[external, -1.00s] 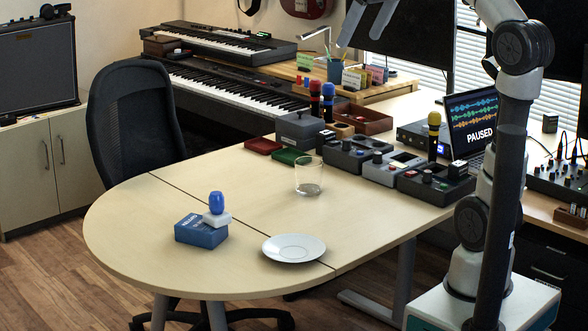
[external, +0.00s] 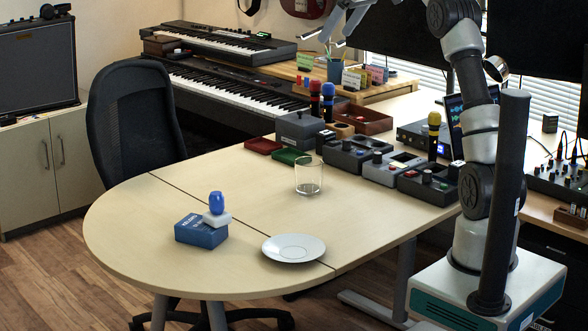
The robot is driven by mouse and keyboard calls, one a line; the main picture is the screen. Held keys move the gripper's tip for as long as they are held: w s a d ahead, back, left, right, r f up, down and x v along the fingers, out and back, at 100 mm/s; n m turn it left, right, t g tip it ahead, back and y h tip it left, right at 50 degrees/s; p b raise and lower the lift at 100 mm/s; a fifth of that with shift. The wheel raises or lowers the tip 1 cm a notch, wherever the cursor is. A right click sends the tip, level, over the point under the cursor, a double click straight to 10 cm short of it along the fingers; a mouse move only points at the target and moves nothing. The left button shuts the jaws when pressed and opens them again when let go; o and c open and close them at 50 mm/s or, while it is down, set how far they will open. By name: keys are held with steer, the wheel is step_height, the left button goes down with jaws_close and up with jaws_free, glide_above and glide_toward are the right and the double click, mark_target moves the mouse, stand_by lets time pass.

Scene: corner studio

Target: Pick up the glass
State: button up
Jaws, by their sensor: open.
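The clear glass (external: 308,178) stands upright on the light wooden table (external: 190,255), near its middle. My gripper (external: 318,24) is at the top of the external view, raised high above the table and apart from the glass. Its fingers are spread and nothing shows between them. Part of my arm runs out of the top of the picture.
A white saucer (external: 293,248) lies in front of the glass. A blue box (external: 201,231) with a blue-and-white stamp (external: 217,207) is at the left. Grey pedals (external: 346,157), a green tray (external: 288,156) and a red tray (external: 263,145) line the back.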

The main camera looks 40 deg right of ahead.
step_height(320, 180, down, 29)
steer(key=b, duration=0.1)
glide_toward(309, 180)
steer(key=w+f, duration=0.1)
steer(key=w+d+f, duration=0.1)
steer(key=w+f, duration=0.1)
steer(key=w+d+f, duration=0.1)
steer(key=f, duration=0.1)
steer(key=shift+w, duration=0.35)
steer(key=shift+b+x, duration=0.65)
steer(key=shift+x, duration=2.35)
steer(key=shift+d, duration=0.1)
